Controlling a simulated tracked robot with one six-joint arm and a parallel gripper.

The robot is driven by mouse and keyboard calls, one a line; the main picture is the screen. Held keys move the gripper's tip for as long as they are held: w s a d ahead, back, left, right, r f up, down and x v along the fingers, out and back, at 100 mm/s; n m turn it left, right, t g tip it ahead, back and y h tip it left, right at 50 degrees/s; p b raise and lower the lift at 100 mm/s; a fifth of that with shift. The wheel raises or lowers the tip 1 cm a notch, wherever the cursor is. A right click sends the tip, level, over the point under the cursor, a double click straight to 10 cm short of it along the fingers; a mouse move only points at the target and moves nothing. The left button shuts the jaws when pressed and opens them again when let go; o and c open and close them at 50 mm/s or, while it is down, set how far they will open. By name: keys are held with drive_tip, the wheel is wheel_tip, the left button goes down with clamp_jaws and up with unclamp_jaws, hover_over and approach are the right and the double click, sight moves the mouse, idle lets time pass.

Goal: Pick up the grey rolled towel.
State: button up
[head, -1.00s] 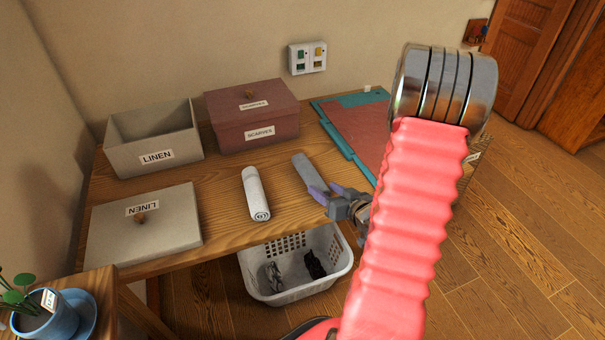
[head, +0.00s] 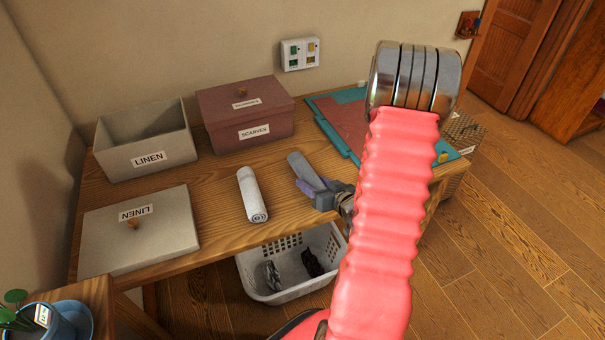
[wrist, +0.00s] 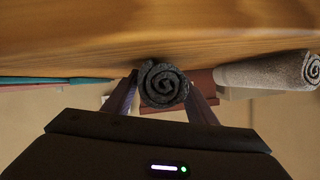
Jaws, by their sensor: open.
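The grey rolled towel (head: 299,164) lies on the wooden table, right of a white rolled towel (head: 253,194). My gripper (head: 317,187) is at the grey towel's near end, low over the table's front part. In the wrist view the grey towel's dark spiral end (wrist: 163,83) sits between my two purple fingers (wrist: 162,97), one on each side. The jaws are open; whether a finger touches the towel I cannot tell. The white towel also shows in the wrist view (wrist: 268,73), off to the right.
An open linen box (head: 117,157), its lid (head: 165,236) and a closed scarves box (head: 218,135) stand on the table's left and back. A teal board (head: 325,115) lies right of the towel. A white laundry basket (head: 285,296) stands below the front edge.

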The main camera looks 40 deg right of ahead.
drive_tip(key=shift+a, duration=0.1)
drive_tip(key=shift+c, duration=0.2)
drive_tip(key=c, duration=0.7)
drive_tip(key=shift+r, duration=0.15)
drive_tip(key=shift+r, duration=4.85)
